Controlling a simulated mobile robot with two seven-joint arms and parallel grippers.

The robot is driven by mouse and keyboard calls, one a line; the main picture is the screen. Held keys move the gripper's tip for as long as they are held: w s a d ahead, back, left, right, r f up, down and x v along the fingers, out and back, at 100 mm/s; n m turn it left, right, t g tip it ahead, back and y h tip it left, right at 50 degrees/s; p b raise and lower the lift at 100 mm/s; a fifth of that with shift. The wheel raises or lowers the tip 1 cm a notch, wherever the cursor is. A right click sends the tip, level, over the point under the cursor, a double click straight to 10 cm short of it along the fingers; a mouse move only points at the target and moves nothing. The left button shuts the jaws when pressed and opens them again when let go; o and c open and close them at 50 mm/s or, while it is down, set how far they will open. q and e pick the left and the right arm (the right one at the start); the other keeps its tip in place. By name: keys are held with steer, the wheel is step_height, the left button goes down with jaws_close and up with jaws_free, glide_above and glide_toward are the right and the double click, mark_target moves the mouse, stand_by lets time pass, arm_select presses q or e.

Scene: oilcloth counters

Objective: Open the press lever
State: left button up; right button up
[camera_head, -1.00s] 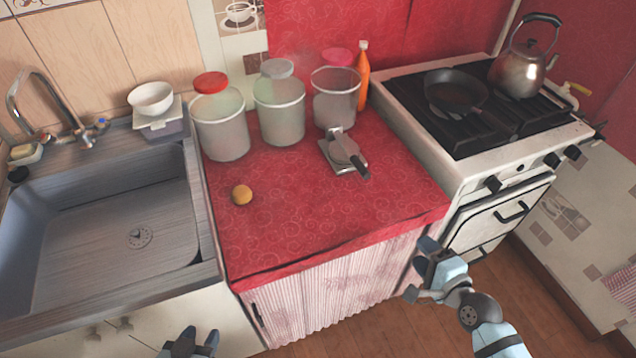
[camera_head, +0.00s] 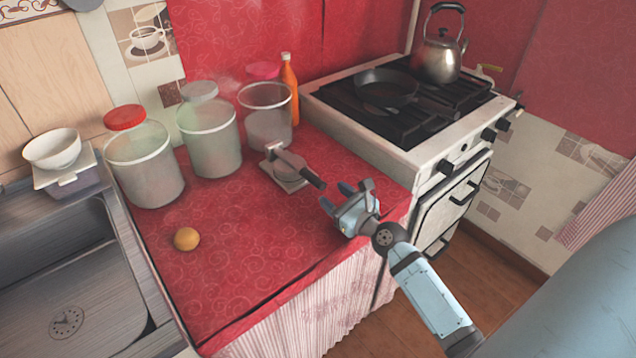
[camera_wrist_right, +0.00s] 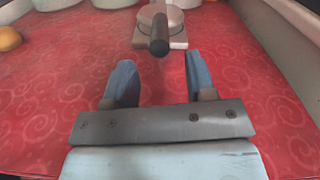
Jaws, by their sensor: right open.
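The press (camera_head: 287,171) stands on the red oilcloth counter, with a light base plate, a round plate and a lever (camera_head: 303,167) ending in a dark handle. The lever lies low over the plate, its handle pointing toward the front right. My right gripper (camera_head: 335,198) is open and empty, just in front of the handle and apart from it. In the right wrist view the press (camera_wrist_right: 172,22) is ahead, and its handle end (camera_wrist_right: 159,46) lies beyond and between the open fingers (camera_wrist_right: 157,78). My left gripper is out of view.
Several clear canisters (camera_head: 147,165) and an orange bottle (camera_head: 289,88) line the back of the counter. An orange ball-shaped fruit (camera_head: 186,239) lies at the left. The stove (camera_head: 375,145) with a pan (camera_head: 386,89) and kettle (camera_head: 442,55) is right of the press. The sink (camera_head: 70,270) is left.

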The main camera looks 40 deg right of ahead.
mark_target(326, 189)
steer(key=w, duration=0.6)
steer(key=shift+a, duration=0.35)
steer(key=shift+r, duration=0.1)
jaws_close()
